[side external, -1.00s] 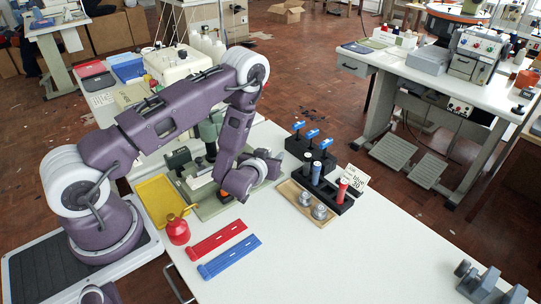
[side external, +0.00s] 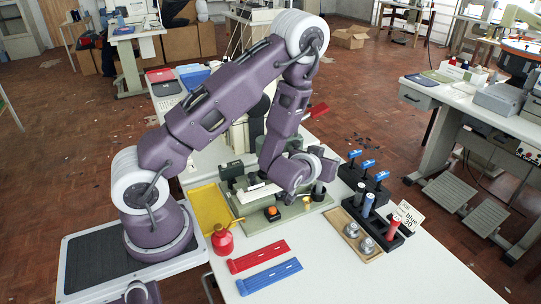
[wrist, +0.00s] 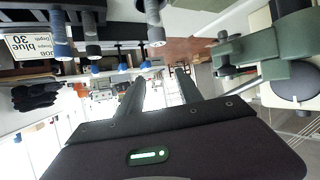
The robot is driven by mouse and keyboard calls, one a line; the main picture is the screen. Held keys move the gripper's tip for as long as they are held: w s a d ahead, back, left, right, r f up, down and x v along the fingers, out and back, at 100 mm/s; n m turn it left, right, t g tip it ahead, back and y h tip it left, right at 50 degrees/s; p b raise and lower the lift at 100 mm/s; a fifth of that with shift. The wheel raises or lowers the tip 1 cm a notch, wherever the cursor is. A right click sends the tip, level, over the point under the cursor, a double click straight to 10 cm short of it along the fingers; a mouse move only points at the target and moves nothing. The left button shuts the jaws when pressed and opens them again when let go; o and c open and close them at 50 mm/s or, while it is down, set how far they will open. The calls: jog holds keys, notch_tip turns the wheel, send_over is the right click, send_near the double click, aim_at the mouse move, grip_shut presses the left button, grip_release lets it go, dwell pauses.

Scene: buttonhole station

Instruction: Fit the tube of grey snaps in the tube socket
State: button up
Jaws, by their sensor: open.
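A black rack (side external: 409,232) stands at the right of the table and holds upright tubes. A greyish-blue tube (side external: 360,189), a blue tube (side external: 367,205) and a red tube (side external: 394,227) show there; which holds grey snaps I cannot tell. The green press station (side external: 245,222) stands left of the rack, with an orange button (side external: 272,212) in front. I cannot make out its tube socket. My gripper (wrist: 161,82) is open, its two dark fingers apart with nothing between them. In the side view my wrist is over the station, and the fingers are hidden.
Blue-handled tools (side external: 368,164) stand behind the rack. A wooden tray (side external: 343,226) with metal parts and a card reading "blue 30" (side external: 406,214) are close to it. The front right is clear.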

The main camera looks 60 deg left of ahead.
jog(key=s+d+r+m+g+h, duration=0.1)
jog(key=s+d+r+h, duration=0.3)
jog(key=r, duration=0.4)
jog(key=s+d+r+m+g+h, duration=0.1)
jog(key=s+d+r+m+h, duration=0.15)
jog(key=d+r, duration=0.5)
jog(key=s+r+m+g, duration=0.1)
jog(key=s+r, duration=0.1)
jog(key=s, duration=0.9)
jog(key=s+r+m+g, duration=0.2)
jog(key=s, duration=0.9)
jog(key=shift+s+d+r+g, duration=0.3)
jog(key=shift+d, duration=0.1)
